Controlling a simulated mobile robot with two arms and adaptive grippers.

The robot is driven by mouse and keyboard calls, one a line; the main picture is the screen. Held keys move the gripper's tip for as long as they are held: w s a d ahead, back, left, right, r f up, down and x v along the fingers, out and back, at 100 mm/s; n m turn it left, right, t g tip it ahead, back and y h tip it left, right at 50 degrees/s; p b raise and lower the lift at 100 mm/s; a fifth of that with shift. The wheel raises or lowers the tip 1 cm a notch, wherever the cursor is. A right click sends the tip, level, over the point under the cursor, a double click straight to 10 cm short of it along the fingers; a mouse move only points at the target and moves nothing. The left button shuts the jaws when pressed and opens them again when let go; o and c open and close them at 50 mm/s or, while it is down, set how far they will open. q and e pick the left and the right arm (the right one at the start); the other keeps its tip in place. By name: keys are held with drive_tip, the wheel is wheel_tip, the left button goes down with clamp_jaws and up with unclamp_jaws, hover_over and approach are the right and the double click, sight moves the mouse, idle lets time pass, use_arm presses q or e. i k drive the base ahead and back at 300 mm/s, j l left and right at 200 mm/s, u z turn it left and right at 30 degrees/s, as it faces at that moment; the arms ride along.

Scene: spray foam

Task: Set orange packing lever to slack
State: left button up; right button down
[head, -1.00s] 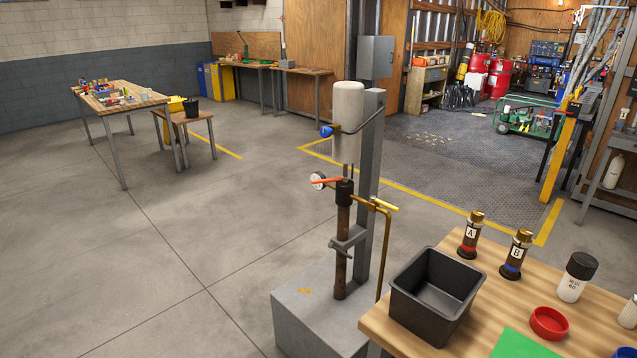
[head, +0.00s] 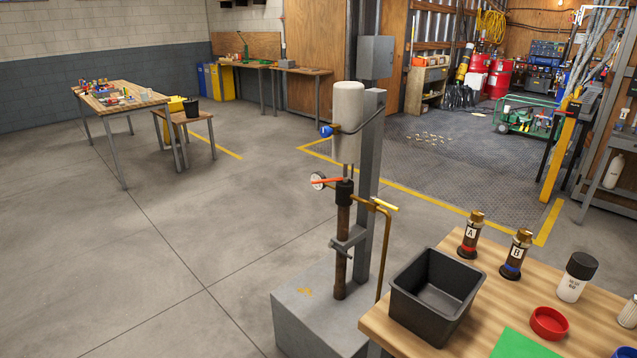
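The orange packing lever (head: 326,181) sticks out to the left from the dark collar (head: 344,191) at the top of the brown vertical pipe. It lies nearly level, just in front of a round white gauge (head: 317,180). A white cylinder (head: 348,122) with a blue valve handle (head: 326,131) is above it on the grey post. A brass pipe with a yellow handle (head: 385,204) runs off to the right of the collar. Neither of my grippers shows in the head view.
A grey block (head: 300,310) carries the pipe and post. To its right, a wooden table (head: 388,334) holds a black bin (head: 432,297), bottles A (head: 470,236) and B (head: 516,256), and a red dish (head: 548,323). The floor left of the block is open.

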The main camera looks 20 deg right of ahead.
sight(344, 180)
drive_tip(key=i+z, duration=0.1)
drive_tip(key=z, duration=0.35)
drive_tip(key=i+z, duration=0.1)
drive_tip(key=z, duration=0.35)
drive_tip(key=j+z, duration=0.15)
drive_tip(key=z, duration=0.3)
drive_tip(key=i+j+z, duration=0.35)
drive_tip(key=j, duration=0.25)
drive_tip(key=i+j+z, duration=0.15)
drive_tip(key=j, duration=0.2)
drive_tip(key=i+j+z, duration=0.15)
drive_tip(key=j, duration=0.2)
drive_tip(key=j+z, duration=0.15)
drive_tip(key=j, duration=0.2)
drive_tip(key=i+j, duration=0.1)
drive_tip(key=j, duration=0.25)
drive_tip(key=i+j, duration=0.1)
drive_tip(key=j, duration=0.2)
drive_tip(key=i+j, duration=0.1)
drive_tip(key=j, duration=0.25)
